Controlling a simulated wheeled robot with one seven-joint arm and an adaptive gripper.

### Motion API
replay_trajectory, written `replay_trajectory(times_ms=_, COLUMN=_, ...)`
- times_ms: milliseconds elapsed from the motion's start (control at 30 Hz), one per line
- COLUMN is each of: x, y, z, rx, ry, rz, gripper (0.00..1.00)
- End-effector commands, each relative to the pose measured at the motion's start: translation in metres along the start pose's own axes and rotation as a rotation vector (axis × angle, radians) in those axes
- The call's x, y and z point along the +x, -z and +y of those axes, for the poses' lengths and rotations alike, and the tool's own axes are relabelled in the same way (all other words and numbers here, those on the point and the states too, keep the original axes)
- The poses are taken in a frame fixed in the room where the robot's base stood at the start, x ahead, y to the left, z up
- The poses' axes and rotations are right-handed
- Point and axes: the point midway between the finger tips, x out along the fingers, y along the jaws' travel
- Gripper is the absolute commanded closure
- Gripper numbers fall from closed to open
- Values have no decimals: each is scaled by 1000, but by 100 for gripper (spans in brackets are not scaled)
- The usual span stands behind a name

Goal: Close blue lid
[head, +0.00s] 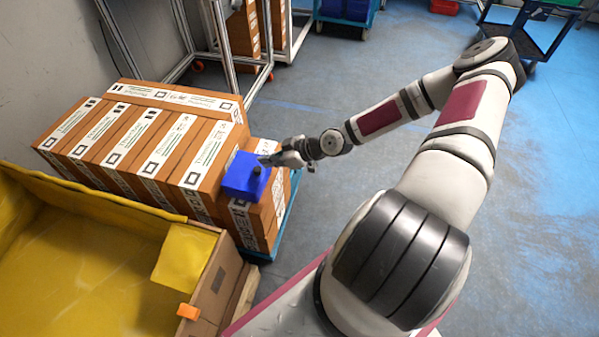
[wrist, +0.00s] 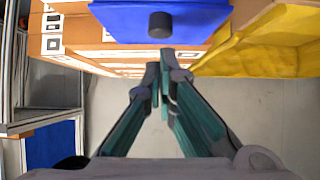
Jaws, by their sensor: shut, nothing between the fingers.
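The blue lid (head: 245,177) lies on top of the cardboard boxes at their right end, with a dark round knob on it. In the wrist view the blue lid (wrist: 195,22) fills the top middle, with its dark knob (wrist: 160,25) facing me. My gripper (head: 270,160) is at the right edge of the lid in the head view. In the wrist view my gripper (wrist: 160,75) has its fingers together and empty, just below the lid's near edge. I cannot tell whether the fingertips touch the lid. What is under the lid is hidden.
Several taped cardboard boxes (head: 150,140) stand in a row left of the lid. A yellow-lined bin (head: 90,260) is at the lower left, with an orange clip (head: 187,311) on its edge. A metal frame (head: 225,50) stands behind. The floor at the right is mostly clear.

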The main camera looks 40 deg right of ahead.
Motion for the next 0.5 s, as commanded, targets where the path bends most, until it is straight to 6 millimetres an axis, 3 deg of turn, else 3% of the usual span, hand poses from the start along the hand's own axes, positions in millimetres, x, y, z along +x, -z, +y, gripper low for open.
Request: replay_trajectory(times_ms=500, x=-32, y=-51, z=0, rx=8, ry=-2, rz=3, gripper=100)
